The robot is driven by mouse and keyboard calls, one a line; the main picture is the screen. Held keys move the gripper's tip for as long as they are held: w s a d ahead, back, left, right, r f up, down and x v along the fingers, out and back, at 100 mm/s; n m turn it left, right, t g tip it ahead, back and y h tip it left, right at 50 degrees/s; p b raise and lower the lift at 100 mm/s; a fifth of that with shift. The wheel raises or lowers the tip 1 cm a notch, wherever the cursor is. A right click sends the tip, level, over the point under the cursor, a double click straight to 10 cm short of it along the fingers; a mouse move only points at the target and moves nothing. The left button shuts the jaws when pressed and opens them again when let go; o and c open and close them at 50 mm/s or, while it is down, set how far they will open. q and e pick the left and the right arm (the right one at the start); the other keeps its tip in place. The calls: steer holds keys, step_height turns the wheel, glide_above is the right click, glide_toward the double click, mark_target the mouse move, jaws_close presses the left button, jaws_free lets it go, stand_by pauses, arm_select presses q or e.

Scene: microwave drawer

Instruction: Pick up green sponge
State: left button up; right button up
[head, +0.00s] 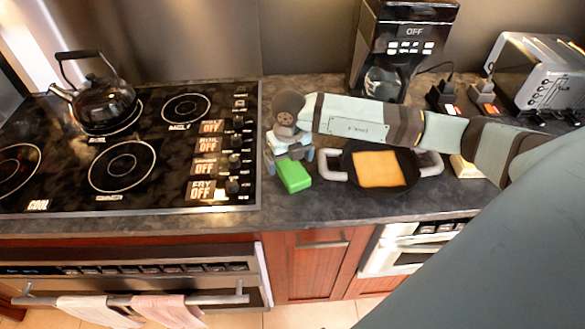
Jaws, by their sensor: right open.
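The green sponge (294,176) lies on the dark countertop between the stove and a black pan. My right arm reaches in from the right across the counter. My right gripper (289,161) points down at the sponge's far end, with its fingers open around or just above that end. Whether the fingers touch the sponge cannot be told. The gripper hides the far end of the sponge. My left gripper does not show.
The pan (414,168) with light handles holds a flat tan slab (378,169), right of the sponge. The black stovetop (60,180) with a kettle (104,103) is at left. A coffee maker (405,35) and toaster (535,75) stand behind. Counter in front of the sponge is clear.

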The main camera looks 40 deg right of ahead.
mark_target(289, 164)
steer(key=shift+f, duration=1.25)
steer(key=c, duration=1.1)
steer(key=shift+o, duration=0.2)
steer(key=shift+r, duration=0.15)
step_height(289, 164, up, 20)
steer(key=b, duration=0.1)
steer(key=shift+b, duration=0.4)
